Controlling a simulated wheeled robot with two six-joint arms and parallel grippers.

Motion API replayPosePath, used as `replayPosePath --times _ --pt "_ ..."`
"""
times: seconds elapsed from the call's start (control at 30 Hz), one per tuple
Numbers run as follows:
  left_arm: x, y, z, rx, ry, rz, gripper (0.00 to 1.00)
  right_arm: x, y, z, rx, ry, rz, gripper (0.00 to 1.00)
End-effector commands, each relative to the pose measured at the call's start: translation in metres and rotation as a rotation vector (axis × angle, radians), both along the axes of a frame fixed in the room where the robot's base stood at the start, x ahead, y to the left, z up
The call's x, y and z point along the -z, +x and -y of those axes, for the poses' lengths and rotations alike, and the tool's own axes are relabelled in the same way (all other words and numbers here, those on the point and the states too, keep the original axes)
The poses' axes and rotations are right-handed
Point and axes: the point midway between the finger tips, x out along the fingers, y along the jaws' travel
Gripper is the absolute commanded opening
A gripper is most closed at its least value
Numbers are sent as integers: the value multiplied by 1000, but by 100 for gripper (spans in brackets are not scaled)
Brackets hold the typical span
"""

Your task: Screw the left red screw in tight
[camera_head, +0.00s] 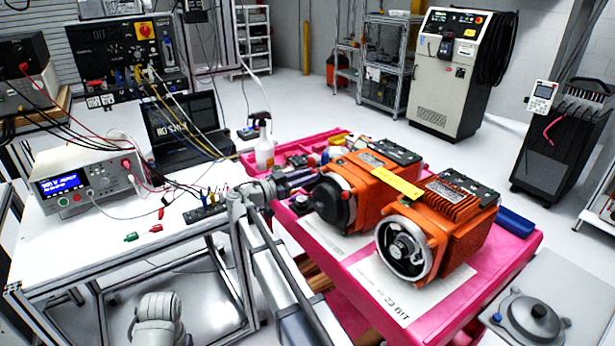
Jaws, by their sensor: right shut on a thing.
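Two orange servo motors stand on a pink cart, a left one (375,187) and a right one (447,225). The left motor has a black round end facing me; the right one has an open end with a silver ring and an encoder inside. My right gripper (308,180) reaches in from the lower middle and points right, close beside the left motor's black end. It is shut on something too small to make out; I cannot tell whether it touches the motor. I cannot pick out the left red screw. My left gripper is not in view.
A white bench (40,232) at left holds a power supply (78,182), a laptop (180,125) and cables. A spray bottle (264,150) stands behind the gripper.

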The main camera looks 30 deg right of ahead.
Motion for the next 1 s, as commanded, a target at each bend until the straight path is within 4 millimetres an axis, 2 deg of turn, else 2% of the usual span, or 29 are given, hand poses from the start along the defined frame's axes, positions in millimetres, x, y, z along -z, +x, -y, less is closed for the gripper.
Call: replayPosePath --times 0.2,0.5,0.53,0.6,0.8,1.0 --pt "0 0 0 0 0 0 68 0 0 0 0 9 113 0" --pt "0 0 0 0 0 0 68 0 0 0 0 9 119 0" --pt "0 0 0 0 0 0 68 0 0 0 0 9 119 29" --pt "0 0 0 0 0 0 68 0 0 0 0 9 119 37" --pt "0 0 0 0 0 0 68 0 0 0 0 9 118 57" --pt "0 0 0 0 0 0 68 0 0 0 0 9 117 57"
